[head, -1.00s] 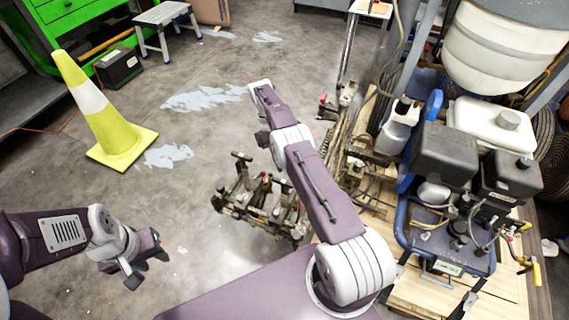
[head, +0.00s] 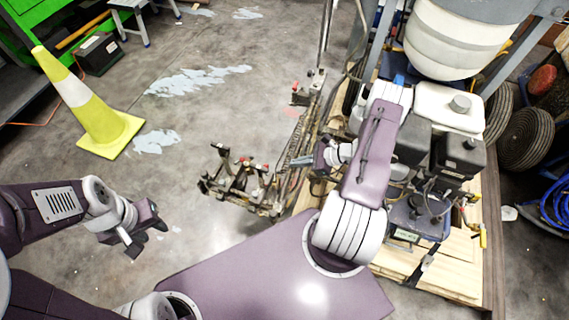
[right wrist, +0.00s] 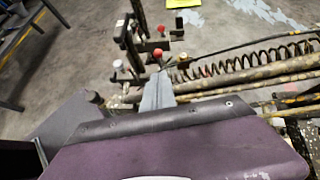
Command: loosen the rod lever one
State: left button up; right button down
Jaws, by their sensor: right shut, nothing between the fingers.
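The line striper's metal bracket assembly (head: 240,188) stands on the floor left of the machine, with several small levers, some tipped red. I cannot tell which lever is rod lever one.
The striper's engine and white tank (head: 447,107) stand on a wooden pallet (head: 452,274) at the right. Long rods and a coil spring (right wrist: 255,58) run beside my right gripper. A yellow cone (head: 92,110) stands at the left. Floor between is clear.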

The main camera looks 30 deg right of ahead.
jog(key=b+x, duration=0.1)
jog(key=x, duration=0.8)
jog(key=shift+a+b, duration=0.2)
jog(key=shift+b, duration=0.1)
jog(key=shift+f, duration=0.1)
jog(key=w+g+h+p, duration=0.1)
jog(key=a+r+g+h+p, duration=0.1)
jog(key=p, duration=0.1)
jog(key=shift+w+a+r, duration=0.15)
jog(key=shift+w+a, duration=0.1)
jog(key=shift+w, duration=0.1)
jog(key=shift+w+a+g+h+p, duration=0.3)
jog(key=shift+w+g+h+p, duration=0.1)
jog(key=shift+g+h, duration=0.15)
jog(key=shift+w+a+b, duration=0.4)
jog(key=shift+w+a, duration=0.15)
jog(key=shift+w, duration=0.1)
